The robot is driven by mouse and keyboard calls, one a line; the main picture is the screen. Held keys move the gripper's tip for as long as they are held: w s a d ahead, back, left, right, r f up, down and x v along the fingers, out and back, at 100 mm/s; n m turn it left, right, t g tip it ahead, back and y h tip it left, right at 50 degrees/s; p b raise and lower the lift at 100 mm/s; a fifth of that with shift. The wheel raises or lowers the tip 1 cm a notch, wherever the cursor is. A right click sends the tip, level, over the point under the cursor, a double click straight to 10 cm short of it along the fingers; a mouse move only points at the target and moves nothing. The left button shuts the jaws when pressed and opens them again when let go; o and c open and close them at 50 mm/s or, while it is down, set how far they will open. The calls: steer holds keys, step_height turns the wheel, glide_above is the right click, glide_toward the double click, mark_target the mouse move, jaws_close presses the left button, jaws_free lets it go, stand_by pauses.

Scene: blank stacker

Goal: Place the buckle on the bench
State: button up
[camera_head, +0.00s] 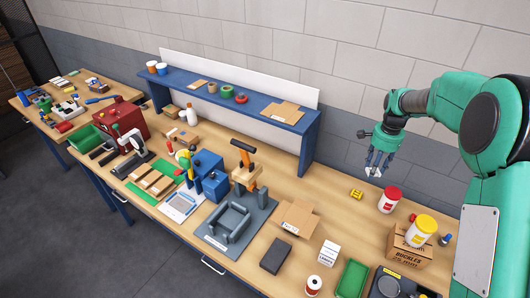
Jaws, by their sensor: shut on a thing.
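My gripper (376,164) hangs from the green arm at the right, fingers pointing down, above the back right part of the bench (335,185). It is shut on a small pale piece, the buckle (376,173), at its fingertips. The buckle is too small here to make out its shape. It appears held clear above the wooden top. An open cardboard box (408,247) with "BUCKLES" printed on its front stands at the right end of the bench.
A small yellow item (356,194) lies below the gripper. A blue shelf (305,125) stands at the back left. Bare wood lies around the yellow item.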

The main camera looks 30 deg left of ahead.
steer(key=a+f+n+p, duration=0.2)
steer(key=a+f, duration=0.1)
steer(key=a, duration=1.7)
glide_above(318, 193)
step_height(318, 193, down, 10)
steer(key=shift+d+f, duration=0.1)
steer(key=shift+f, duration=0.4)
steer(key=shift+f, duration=3.1)
steer(key=shift+f, duration=1.85)
steer(key=shift+f, duration=0.15)
